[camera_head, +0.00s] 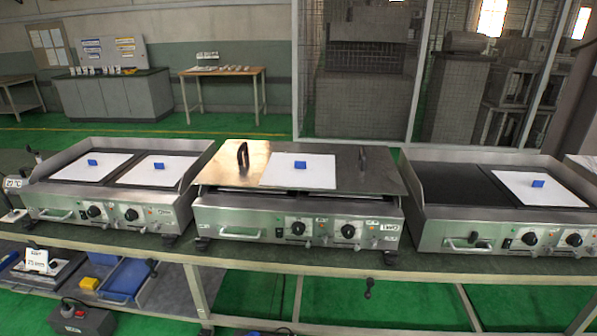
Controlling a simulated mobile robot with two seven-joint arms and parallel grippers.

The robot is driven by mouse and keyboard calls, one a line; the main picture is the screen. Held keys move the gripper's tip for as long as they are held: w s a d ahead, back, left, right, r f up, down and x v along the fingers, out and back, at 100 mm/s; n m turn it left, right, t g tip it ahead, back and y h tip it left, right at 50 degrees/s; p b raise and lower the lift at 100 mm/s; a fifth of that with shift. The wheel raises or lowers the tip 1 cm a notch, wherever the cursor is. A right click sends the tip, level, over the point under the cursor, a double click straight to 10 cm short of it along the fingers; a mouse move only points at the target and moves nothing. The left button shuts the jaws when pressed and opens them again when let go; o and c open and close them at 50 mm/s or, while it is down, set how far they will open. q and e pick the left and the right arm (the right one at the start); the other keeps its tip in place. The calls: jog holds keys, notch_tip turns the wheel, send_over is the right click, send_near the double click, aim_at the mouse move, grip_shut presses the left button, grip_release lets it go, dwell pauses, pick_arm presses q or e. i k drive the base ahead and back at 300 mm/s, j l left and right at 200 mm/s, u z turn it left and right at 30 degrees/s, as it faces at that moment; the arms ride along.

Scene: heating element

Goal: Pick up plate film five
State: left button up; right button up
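Several white sheets, each with a small blue block on top, lie on three steel heating units. Two sheets (70,170) (140,177) lie side by side on the left unit (75,212). One sheet (318,175) lies on the metal top of the middle unit (250,221). One sheet (515,190) lies on the right half of the right unit (447,231). I see no readable number on the sheets, so I cannot tell which is plate film five. Neither of my grippers is in view.
The units stand on a long workbench (330,260) with knobs facing front. The right unit's left half (455,184) is bare and dark. Blue trays (125,280) sit on the lower shelf at left.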

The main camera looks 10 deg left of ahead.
aim_at(292, 170)
jog(key=i+l, duration=0.3)
jog(key=i+l+u, duration=0.1)
jog(key=i+l, duration=0.2)
jog(key=l, duration=0.2)
jog(key=i+l, duration=0.3)
jog(key=l, duration=0.15)
